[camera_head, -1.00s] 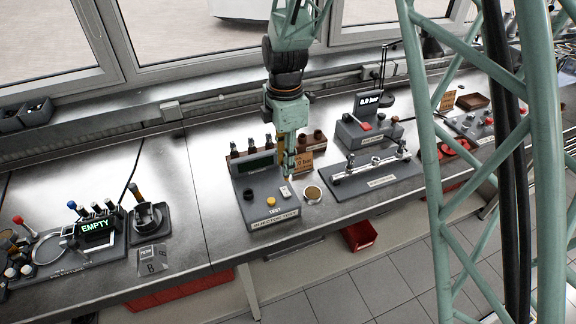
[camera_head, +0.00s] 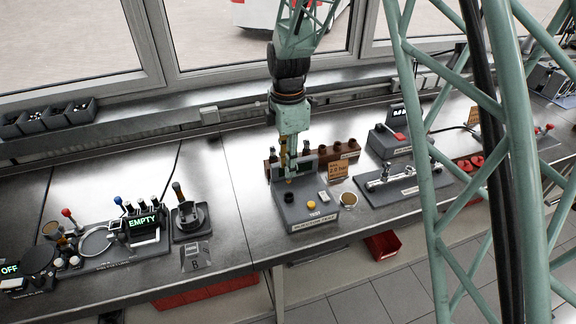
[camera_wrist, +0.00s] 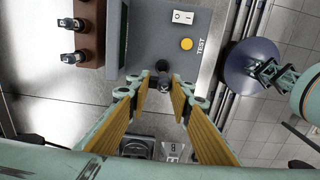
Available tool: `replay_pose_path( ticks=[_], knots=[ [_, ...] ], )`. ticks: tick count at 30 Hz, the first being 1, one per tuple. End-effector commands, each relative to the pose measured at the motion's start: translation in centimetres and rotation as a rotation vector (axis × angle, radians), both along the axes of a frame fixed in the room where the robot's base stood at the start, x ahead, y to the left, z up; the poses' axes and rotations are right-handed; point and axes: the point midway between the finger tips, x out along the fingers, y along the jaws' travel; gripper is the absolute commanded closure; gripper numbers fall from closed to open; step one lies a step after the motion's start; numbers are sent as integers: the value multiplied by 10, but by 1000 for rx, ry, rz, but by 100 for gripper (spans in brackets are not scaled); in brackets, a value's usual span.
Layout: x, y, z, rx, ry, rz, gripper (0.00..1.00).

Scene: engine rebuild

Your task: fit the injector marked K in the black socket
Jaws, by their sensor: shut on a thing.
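The grey injector test unit (camera_head: 312,205) stands on the bench with a yellow button, a white switch and a black socket (camera_head: 289,197) at its left. My gripper (camera_head: 289,177) points down over the left part of the unit, just behind the socket in the picture. In the wrist view my gripper (camera_wrist: 162,90) has its yellow-padded fingers closed around a small dark injector (camera_wrist: 163,83), seen from above. The injector overlaps the dark socket area at the panel's edge; I cannot tell whether it touches the socket. Its letter is not readable.
A brown rack (camera_wrist: 90,40) with injectors stands behind the unit. A dark stand (camera_head: 188,220) and a card marked B (camera_head: 195,258) are to the left, with bare bench between.

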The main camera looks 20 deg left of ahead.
Motion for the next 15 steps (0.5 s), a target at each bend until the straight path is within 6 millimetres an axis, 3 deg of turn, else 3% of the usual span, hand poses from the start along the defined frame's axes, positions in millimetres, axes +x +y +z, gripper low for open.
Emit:
replay_pose_path(
  ticks=[15],
  knots=[
    [0,0,-6,-1,1,0,91]
  ],
)
